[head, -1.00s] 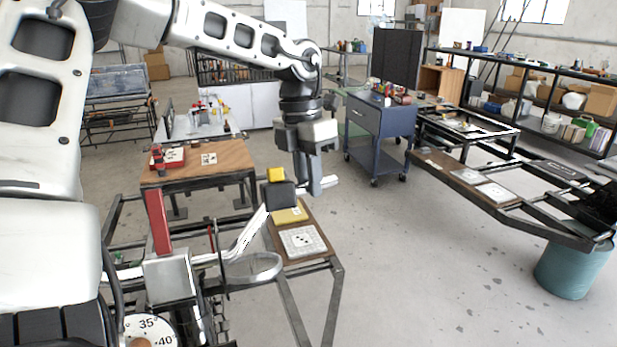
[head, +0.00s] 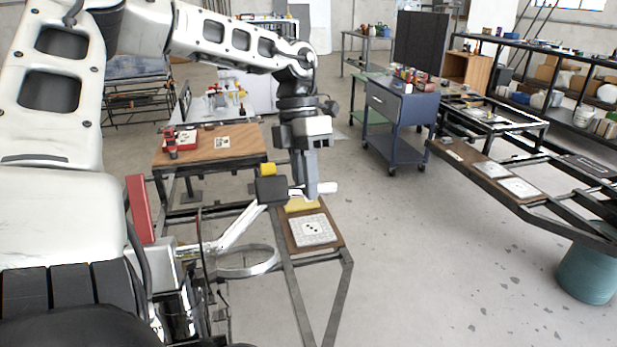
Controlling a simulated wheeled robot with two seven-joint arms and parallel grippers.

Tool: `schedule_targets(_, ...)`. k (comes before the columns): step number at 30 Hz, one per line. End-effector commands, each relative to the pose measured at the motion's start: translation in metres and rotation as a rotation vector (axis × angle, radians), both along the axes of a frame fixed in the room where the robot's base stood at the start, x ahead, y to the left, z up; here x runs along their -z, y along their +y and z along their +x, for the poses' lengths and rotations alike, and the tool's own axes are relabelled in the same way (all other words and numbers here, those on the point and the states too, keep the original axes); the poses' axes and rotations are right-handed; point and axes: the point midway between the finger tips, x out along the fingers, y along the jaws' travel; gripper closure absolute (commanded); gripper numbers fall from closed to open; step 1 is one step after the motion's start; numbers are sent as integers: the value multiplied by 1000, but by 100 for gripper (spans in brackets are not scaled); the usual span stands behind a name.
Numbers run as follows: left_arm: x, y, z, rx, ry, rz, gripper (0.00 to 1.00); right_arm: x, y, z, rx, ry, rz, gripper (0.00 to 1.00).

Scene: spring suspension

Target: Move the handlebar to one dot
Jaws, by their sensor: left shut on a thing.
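My left gripper (head: 312,190) points down in the middle of the head view, its fingers shut on the handlebar (head: 240,226). The handlebar is a pale bar rising from lower left to a dark block with a yellow top, with a white end (head: 327,187) showing right of the fingers. A white plate (head: 314,231) with a few black dots lies on a narrow brown board below and right of the gripper. A yellow plate (head: 302,204) lies behind it, partly hidden by the gripper. My right gripper is out of view.
A wooden table (head: 235,143) with a red item and a dotted card stands at left. A blue cart (head: 396,125) stands behind. At right, a long board carries two pale plates (head: 520,187) near a teal drum (head: 588,272). Grey floor between is clear.

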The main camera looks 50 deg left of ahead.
Motion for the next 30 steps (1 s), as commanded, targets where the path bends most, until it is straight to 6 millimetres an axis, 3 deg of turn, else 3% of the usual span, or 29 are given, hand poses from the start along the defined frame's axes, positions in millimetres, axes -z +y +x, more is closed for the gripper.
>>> schedule_targets(1,-7,0,2,2,-9,4,100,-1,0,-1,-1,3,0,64)
schedule_targets(2,-7,0,2,2,-9,4,78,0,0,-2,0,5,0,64)
schedule_targets(4,-8,0,2,1,-10,3,59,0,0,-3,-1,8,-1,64)
schedule_targets(13,-7,0,2,1,-8,2,59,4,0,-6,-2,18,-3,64)
schedule_targets(17,-16,3,4,-1,-11,3,59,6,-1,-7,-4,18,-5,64)
schedule_targets(20,-31,8,7,-1,-13,2,59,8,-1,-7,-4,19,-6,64)
schedule_targets(30,-109,34,18,-2,-11,4,59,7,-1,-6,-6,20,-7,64)
